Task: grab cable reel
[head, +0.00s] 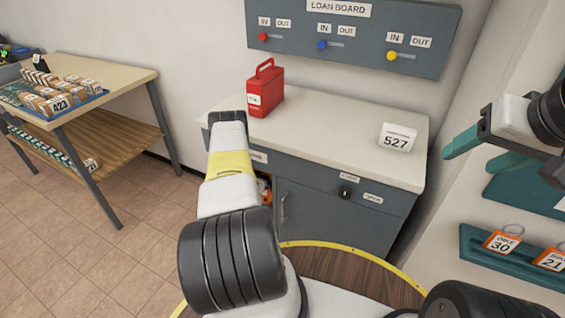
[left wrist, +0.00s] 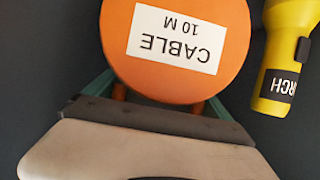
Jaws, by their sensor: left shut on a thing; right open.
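The cable reel (left wrist: 180,75) is a round orange thing with a white label reading "CABLE 10 M", upside down in the left wrist view. My left gripper (left wrist: 160,102) is shut on it, with teal fingers at either side and their tips partly hidden by the reel. In the head view my left arm reaches to the grey cabinet, and its gripper is hidden behind the arm. A small orange patch (head: 264,190) shows beside that arm in a cabinet opening; I cannot tell whether it is the reel. My right gripper (head: 478,152) is open and empty at the right.
A yellow torch (left wrist: 285,50) lies close beside the reel on a dark surface. The cabinet (head: 340,212) has a pale top holding a red container (head: 265,94) and a white 527 block (head: 397,138). A table (head: 110,75) with boxes stands left; tags hang from a teal rack (head: 475,250) right.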

